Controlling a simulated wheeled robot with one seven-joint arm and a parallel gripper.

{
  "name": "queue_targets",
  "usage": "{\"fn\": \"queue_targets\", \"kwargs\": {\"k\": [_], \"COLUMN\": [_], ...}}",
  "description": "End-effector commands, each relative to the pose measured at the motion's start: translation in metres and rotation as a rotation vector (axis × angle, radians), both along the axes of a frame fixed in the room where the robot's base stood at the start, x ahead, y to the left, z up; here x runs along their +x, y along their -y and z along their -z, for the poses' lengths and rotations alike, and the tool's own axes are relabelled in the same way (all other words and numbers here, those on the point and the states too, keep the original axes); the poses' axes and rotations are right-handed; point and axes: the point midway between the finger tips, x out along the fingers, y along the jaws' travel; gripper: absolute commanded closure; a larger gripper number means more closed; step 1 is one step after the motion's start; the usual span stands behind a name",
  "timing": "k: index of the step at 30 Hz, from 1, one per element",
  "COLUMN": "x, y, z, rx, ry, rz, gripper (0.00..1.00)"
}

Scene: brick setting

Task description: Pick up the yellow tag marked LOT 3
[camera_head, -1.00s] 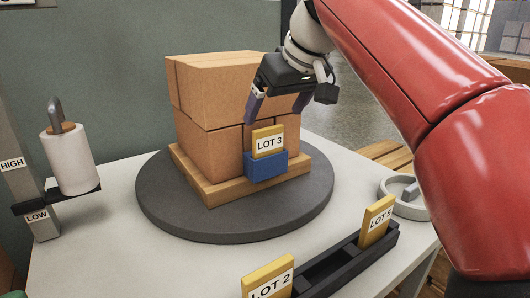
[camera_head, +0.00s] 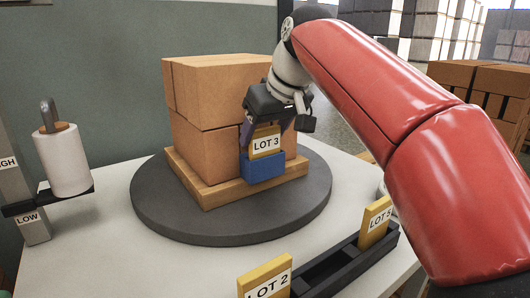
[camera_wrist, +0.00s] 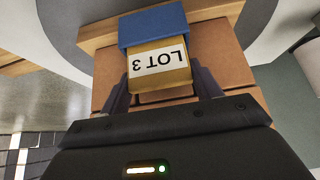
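The yellow tag marked LOT 3 (camera_head: 265,142) stands upright in a blue holder (camera_head: 262,167) on the front of the pallet of boxes. My gripper (camera_head: 267,130) is just above the tag, its fingers reaching down on either side of it. The lower end of the tag is hidden inside the blue holder, which also shows in the wrist view (camera_wrist: 152,24).
Brown boxes (camera_head: 205,95) stand on a wooden pallet (camera_head: 215,196) on a round grey turntable (camera_head: 165,220), close behind the tag. A black rack (camera_head: 345,264) at the front holds yellow tags LOT 2 (camera_head: 266,278) and LOT 5 (camera_head: 377,221).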

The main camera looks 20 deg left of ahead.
Motion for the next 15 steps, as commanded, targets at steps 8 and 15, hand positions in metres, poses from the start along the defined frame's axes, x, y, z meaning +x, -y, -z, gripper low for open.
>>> {"fn": "queue_targets", "kwargs": {"k": [8,15], "x": [0.0,-0.0002], "y": [0.0001,0.0004], "z": [-0.0002,-0.0085], "rx": [0.0,0.0], "ry": [0.0,0.0], "rz": [0.0,0.001], "gripper": [0.6,0.6]}}
